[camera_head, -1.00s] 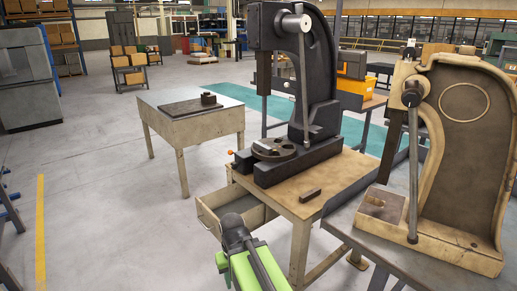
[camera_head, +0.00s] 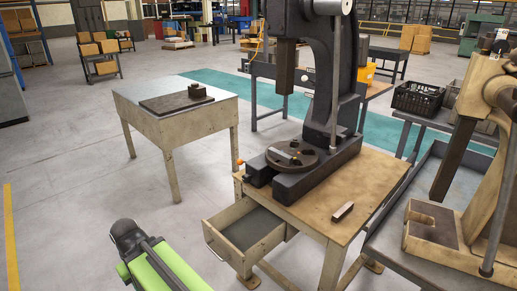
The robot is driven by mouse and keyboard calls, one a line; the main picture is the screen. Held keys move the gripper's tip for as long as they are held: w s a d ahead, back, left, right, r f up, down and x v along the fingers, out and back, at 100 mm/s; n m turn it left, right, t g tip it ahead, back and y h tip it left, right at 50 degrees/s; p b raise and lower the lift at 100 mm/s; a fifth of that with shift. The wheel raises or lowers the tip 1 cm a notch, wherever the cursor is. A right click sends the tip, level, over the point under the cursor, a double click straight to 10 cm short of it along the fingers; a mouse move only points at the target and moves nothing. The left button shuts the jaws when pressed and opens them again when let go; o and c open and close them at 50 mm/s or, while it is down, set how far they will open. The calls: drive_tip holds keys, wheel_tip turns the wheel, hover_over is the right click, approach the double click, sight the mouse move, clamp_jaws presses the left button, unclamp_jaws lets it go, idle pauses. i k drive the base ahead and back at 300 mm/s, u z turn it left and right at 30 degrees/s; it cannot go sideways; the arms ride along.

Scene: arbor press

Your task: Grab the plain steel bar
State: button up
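A small rectangular bar (camera_head: 342,211) lies on the wooden top of the press table, right of the press base. It has a lighter top and dark sides, and nothing touches it. A second small light grey piece (camera_head: 284,156) lies on the round plate (camera_head: 298,163) of the black arbor press (camera_head: 330,90). I cannot tell from its look alone which one is the plain steel bar. My green and black arm shows at the lower left, apart from the table. My gripper does not show.
The wooden press table (camera_head: 378,182) has an open drawer (camera_head: 243,230) jutting out at its front left. A beige press (camera_head: 490,170) stands on a grey bench at the right. A low table (camera_head: 205,118) with a dark plate stands behind left. The floor at left is clear.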

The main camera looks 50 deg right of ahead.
sight(282, 156)
drive_tip(key=z, duration=0.15)
drive_tip(key=i, duration=1.05)
drive_tip(key=z, duration=0.45)
drive_tip(key=k, duration=0.85)
drive_tip(key=z, duration=0.2)
drive_tip(key=i, duration=0.85)
drive_tip(key=u, duration=0.05)
